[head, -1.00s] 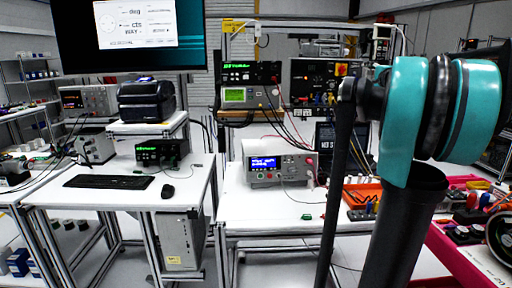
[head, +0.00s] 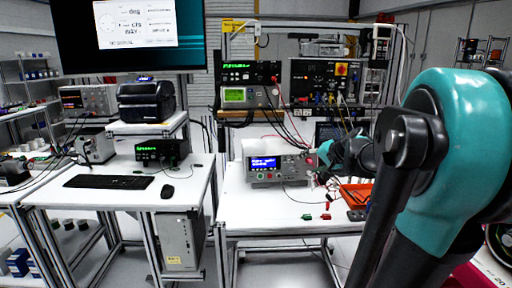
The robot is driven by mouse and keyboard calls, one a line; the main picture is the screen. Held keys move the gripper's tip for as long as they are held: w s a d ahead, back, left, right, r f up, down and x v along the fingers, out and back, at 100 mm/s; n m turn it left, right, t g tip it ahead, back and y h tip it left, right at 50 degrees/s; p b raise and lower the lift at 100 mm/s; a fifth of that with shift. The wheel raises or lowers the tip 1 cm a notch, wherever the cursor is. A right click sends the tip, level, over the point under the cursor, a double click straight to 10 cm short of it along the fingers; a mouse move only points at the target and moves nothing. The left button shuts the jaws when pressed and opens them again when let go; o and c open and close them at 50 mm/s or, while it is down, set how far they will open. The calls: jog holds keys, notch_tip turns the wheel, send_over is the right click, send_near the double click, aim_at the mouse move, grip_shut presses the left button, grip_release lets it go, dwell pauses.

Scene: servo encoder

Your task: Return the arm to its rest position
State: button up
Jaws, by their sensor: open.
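My arm fills the right side of the head view, with a large teal joint close to the camera. Farther off, my teal wrist reaches left over the middle bench. My gripper (head: 318,170) is small at its end, beside the right front of the bench meter with the blue display (head: 264,164). It is open, and I see nothing held in it. Its fingertips are hard to make out, and I cannot tell whether they touch the meter or its leads. A green connector (head: 306,216) and a red connector (head: 326,217) lie on the bench below.
The middle bench (head: 255,205) has bare white surface in front of the meter. An orange tray (head: 357,193) lies right of my gripper, partly behind my arm. An instrument rack (head: 250,97) stands behind. A keyboard (head: 108,182) and mouse (head: 168,191) lie on the left desk.

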jog(key=s+f+n+g+h, duration=0.5)
jog(key=s+f+n, duration=0.1)
jog(key=s+f, duration=1.8)
jog(key=shift+s+a+f+g, duration=0.3)
jog(key=shift+s+g, duration=0.1)
jog(key=shift+s, duration=0.65)
